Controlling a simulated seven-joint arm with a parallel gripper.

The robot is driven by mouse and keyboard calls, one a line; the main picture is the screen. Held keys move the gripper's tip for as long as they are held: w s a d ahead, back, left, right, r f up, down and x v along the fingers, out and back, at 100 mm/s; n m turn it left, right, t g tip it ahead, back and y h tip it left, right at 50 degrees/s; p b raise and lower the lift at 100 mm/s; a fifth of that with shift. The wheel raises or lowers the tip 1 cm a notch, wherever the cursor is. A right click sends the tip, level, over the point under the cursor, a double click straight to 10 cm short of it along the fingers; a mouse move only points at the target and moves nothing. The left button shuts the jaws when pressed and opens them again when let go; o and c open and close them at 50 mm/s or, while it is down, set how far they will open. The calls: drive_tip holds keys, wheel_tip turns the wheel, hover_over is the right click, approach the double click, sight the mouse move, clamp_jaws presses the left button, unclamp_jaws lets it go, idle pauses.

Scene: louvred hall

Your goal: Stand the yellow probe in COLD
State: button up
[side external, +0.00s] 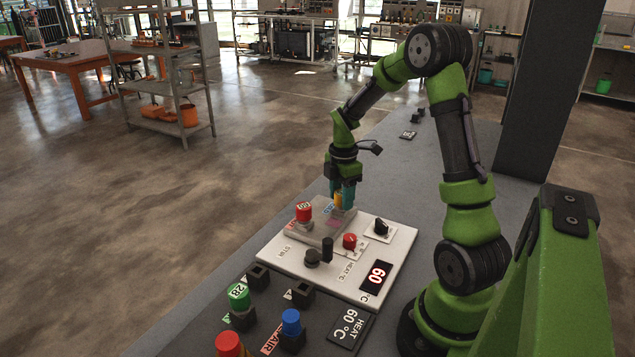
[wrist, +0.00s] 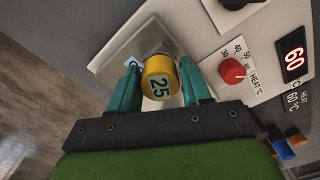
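The yellow probe (wrist: 158,80), its cap marked 25, is between the teal fingers of my gripper (wrist: 160,88) in the wrist view. Both fingers appear to press on its cap. In the side view the yellow probe (side external: 338,199) is partly hidden by my gripper (side external: 341,194), over the far right part of the grey plate on the white heater unit (side external: 345,285). The probe's lower end is hidden, so I cannot tell whether it touches anything below. A small blue label (side external: 328,208) lies beside it, too small to read. I cannot make out the word COLD anywhere.
A red-capped probe (side external: 303,211) stands on the unit's left corner. A red knob (side external: 349,241), black knobs and a display (side external: 376,276) reading 60 are nearby.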

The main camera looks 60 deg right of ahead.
drive_tip(key=o, duration=0.3)
drive_tip(key=shift+o, duration=0.2)
drive_tip(key=shift+r, duration=2.5)
